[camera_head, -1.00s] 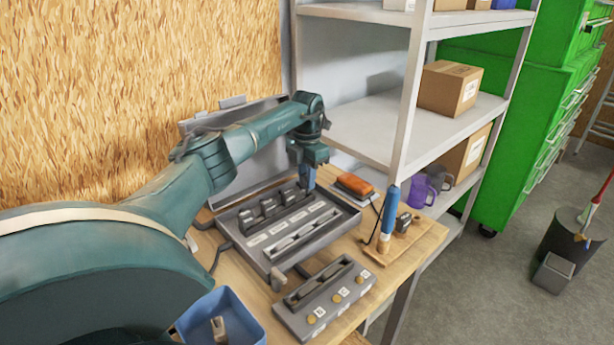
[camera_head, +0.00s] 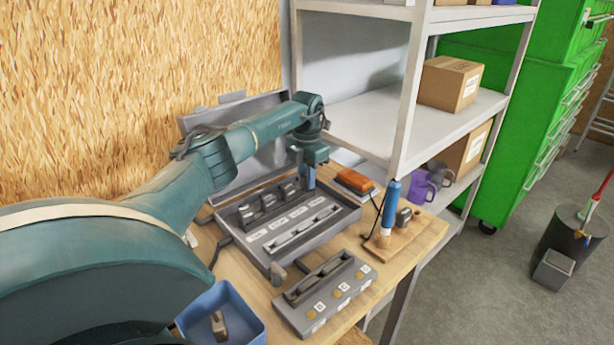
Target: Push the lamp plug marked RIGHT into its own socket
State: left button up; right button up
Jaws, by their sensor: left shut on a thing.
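My left gripper (camera_head: 308,178) points down at the far right end of the row of plugs in the open grey case. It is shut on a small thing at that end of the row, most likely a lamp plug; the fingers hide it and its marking. Several dark plugs (camera_head: 267,202) stand in the row to its left, behind pale label strips too small to read. A grey socket block (camera_head: 318,311) with round tan spots and small labels lies on the bench in front of the case. I cannot tell which socket is marked RIGHT. My right gripper is out of view.
The grey case (camera_head: 328,227) lies open on the wooden bench (camera_head: 245,281). A blue bin (camera_head: 250,329) holding a small part is at the front. A blue-handled tool (camera_head: 390,204) stands upright on a wooden base at right. An orange-topped item (camera_head: 354,181) lies behind it, near the shelf (camera_head: 405,125).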

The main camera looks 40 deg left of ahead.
pick_arm(q)
jog(key=shift+f, duration=0.45)
jog(key=o, duration=1.1)
jog(key=shift+o, duration=0.2)
jog(key=shift+r, duration=0.1)
notch_tip(320, 180, up, 5)
jog(key=p, duration=0.4)
jog(key=shift+r, duration=1)
jog(key=shift+f, duration=0.15)
